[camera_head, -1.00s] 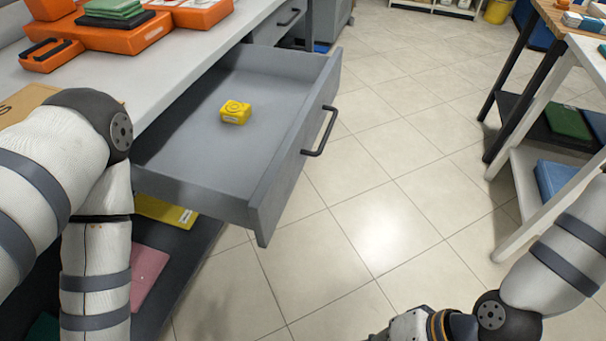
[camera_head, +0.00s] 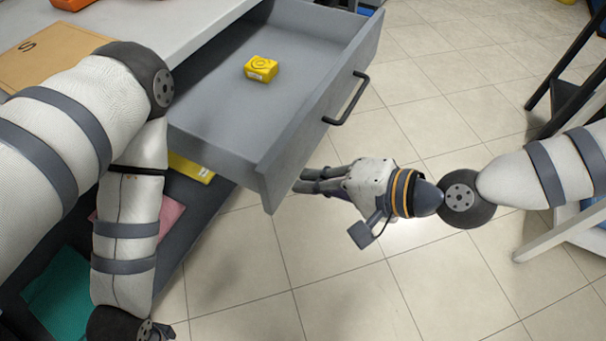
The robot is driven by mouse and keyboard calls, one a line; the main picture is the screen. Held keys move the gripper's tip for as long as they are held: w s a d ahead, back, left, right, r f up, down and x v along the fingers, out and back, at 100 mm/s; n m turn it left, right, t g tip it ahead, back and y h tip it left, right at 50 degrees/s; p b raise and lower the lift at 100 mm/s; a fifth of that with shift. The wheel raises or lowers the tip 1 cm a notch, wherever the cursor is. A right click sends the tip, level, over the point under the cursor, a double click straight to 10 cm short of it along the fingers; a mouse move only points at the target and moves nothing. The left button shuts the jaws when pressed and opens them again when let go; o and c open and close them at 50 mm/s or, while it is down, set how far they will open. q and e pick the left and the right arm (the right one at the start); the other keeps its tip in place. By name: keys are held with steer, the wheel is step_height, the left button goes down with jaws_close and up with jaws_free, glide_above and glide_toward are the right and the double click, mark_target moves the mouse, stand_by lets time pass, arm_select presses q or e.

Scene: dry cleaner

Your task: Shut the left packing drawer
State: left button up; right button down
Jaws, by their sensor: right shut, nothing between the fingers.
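The grey packing drawer (camera_head: 225,100) is pulled well out from under the counter at the left. Its front panel (camera_head: 315,120) faces right and carries a dark bar handle (camera_head: 347,99). A small yellow box (camera_head: 261,69) lies inside the drawer. My right gripper (camera_head: 299,180) is shut and empty. Its fingers point left, beside the near end of the front panel and below the handle in the picture. I cannot tell whether they touch the panel.
The counter top (camera_head: 150,22) holds a brown flat package (camera_head: 50,55). Below the drawer, a shelf holds yellow, pink and teal (camera_head: 62,290) folded items. A white-legged rack (camera_head: 560,235) stands at the right. The tiled floor (camera_head: 440,100) between is open.

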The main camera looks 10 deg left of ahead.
steer(key=shift+w+a+r, duration=0.1)
steer(key=shift+w+a, duration=0.2)
steer(key=shift+a, duration=0.55)
arm_select(q)
steer(key=shift+w+r, duration=0.15)
steer(key=shift+r, duration=0.05)
